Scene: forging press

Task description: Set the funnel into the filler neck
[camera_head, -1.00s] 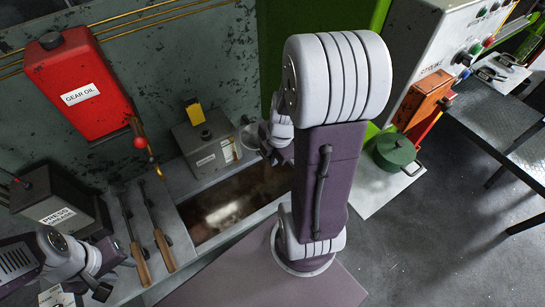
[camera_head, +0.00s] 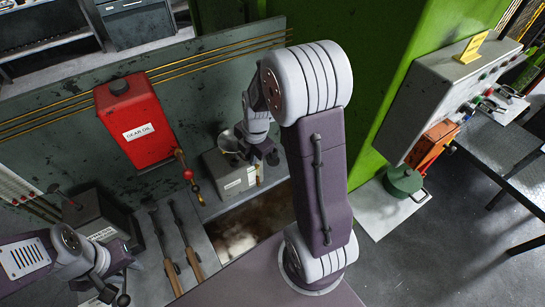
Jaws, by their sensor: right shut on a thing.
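The funnel (camera_head: 228,141) is a grey bowl with a pale rim, beside my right gripper (camera_head: 262,158). My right gripper is shut on the funnel, above the grey labelled box (camera_head: 237,180). The box top is partly covered by the funnel and gripper. I cannot make out the filler neck or whether the funnel's spout touches it. My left gripper (camera_head: 116,284) is at the lower left, empty, with its dark fingers apart.
The red gear oil tank (camera_head: 140,128) hangs on the wall left of the box. Two wooden-handled tools (camera_head: 190,245) lie on the bench. An open pit (camera_head: 245,228) lies in front of the box. A green pot (camera_head: 403,181) stands at the right.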

